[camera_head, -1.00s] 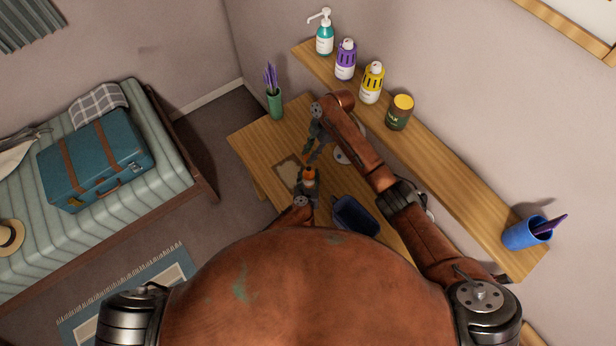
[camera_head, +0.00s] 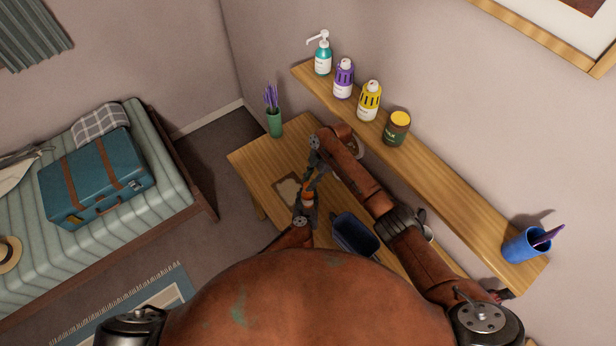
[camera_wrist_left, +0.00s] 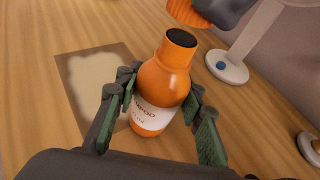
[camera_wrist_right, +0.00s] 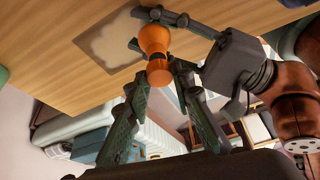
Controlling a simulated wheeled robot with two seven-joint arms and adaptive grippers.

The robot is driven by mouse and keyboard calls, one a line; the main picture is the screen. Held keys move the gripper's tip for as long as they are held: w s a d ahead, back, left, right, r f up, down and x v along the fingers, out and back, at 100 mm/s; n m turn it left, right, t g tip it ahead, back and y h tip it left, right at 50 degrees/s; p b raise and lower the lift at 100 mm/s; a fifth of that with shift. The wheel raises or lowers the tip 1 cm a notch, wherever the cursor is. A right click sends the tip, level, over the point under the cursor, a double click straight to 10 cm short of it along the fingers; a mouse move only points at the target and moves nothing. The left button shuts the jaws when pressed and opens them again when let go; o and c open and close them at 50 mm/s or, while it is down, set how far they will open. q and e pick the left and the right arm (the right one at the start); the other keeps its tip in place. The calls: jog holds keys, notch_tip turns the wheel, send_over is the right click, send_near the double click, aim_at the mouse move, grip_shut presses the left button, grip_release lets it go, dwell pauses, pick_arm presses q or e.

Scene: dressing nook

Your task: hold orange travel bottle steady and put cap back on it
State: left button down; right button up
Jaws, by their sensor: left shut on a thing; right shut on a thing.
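The orange travel bottle (camera_wrist_left: 165,85) with a white label stands upright between the fingers of my left gripper (camera_wrist_left: 160,100), its dark open mouth facing up. The ridged orange cap (camera_wrist_left: 188,12) is above the mouth and apart from it, partly cut off by the top edge. My right gripper (camera_wrist_right: 158,78) is shut on the cap (camera_wrist_right: 159,73), which overlaps the bottle (camera_wrist_right: 153,40) in the right wrist view. In the head view, my right gripper (camera_head: 311,172) is just above the bottle (camera_head: 307,197) and hides most of the cap; my left gripper (camera_head: 305,208) is below it.
A mat with a pale patch (camera_wrist_left: 72,72) lies beside the bottle. A lamp base with a blue button (camera_wrist_left: 225,68) stands behind it. A dark blue tray (camera_head: 342,237) is at the right on the desk. Several bottles and a jar (camera_head: 397,130) line the shelf above.

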aim_at(308, 197)
jog(key=shift+s+r, duration=0.25)
jog(key=shift+s, duration=0.2)
jog(key=shift+w+f, duration=0.4)
jog(key=shift+w, duration=0.15)
jog(key=shift+s+f, duration=0.1)
jog(key=shift+s, duration=0.25)
jog(key=shift+w+f, duration=0.25)
jog(key=shift+f, duration=0.35)
jog(key=shift+s, duration=0.1)
jog(key=shift+r, duration=0.1)
jog(key=shift+f, duration=0.65)
